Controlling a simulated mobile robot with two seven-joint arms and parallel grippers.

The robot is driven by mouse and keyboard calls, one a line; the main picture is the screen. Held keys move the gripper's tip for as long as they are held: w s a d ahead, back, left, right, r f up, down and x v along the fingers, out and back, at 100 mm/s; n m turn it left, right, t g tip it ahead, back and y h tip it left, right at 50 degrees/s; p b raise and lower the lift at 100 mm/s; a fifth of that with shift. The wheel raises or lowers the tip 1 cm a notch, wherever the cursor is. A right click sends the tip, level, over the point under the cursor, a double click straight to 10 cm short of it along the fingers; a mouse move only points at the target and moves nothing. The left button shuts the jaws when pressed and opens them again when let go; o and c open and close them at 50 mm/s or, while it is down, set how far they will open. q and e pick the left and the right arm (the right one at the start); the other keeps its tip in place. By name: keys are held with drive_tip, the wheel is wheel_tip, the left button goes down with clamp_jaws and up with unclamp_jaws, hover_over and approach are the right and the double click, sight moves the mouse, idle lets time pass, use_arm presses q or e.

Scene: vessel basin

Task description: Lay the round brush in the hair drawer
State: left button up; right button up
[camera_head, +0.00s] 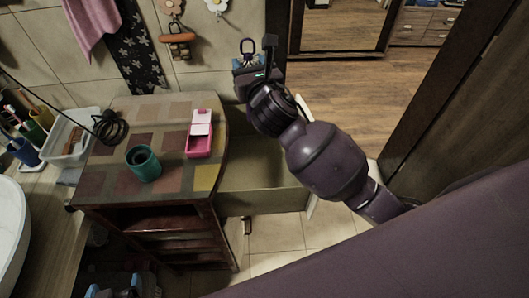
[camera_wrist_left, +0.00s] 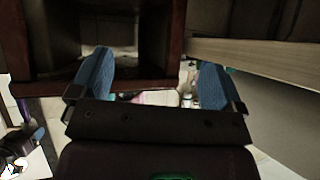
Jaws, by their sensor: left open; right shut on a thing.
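My right gripper (camera_head: 250,66) is at the top middle of the head view, above the far end of an open drawer (camera_head: 262,200). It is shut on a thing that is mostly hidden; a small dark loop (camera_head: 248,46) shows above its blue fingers. I cannot clearly make out the round brush. The drawer juts out to the right of the wooden cabinet, and its visible inside looks bare. My left gripper (camera_head: 117,288) is low at the front of the cabinet.
The tiled cabinet top (camera_head: 115,185) holds a green cup (camera_head: 143,164), a pink box (camera_head: 200,142) and a coiled black cable (camera_head: 109,127). A white basket (camera_head: 72,140) and a basin (camera_head: 10,225) are at left. Open cabinet shelves (camera_head: 170,222) face my left gripper.

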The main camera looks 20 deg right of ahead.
drive_tip(key=b, duration=0.1)
hover_over(252, 120)
drive_tip(key=f, duration=0.4)
drive_tip(key=w+f, duration=0.1)
drive_tip(key=f, duration=0.2)
drive_tip(key=shift+d, duration=0.1)
wheel_tip(252, 120, down, 8)
drive_tip(key=shift+r+b, duration=0.1)
drive_tip(key=shift+b, duration=0.95)
use_arm(q)
drive_tip(key=f+b, duration=0.1)
drive_tip(key=w+f+b, duration=0.1)
drive_tip(key=f, duration=0.1)
drive_tip(key=shift+f, duration=0.25)
use_arm(e)
wheel_tip(252, 120, down, 5)
drive_tip(key=shift+r, duration=0.1)
use_arm(q)
drive_tip(key=shift+r, duration=0.1)
drive_tip(key=shift+s+f+b, duration=0.15)
drive_tip(key=shift+f+b, duration=0.35)
drive_tip(key=shift+f, duration=0.15)
use_arm(e)
drive_tip(key=shift+f, duration=0.65)
use_arm(q)
drive_tip(key=shift+s, duration=0.15)
use_arm(e)
drive_tip(key=o, duration=0.9)
drive_tip(key=shift+r, duration=0.15)
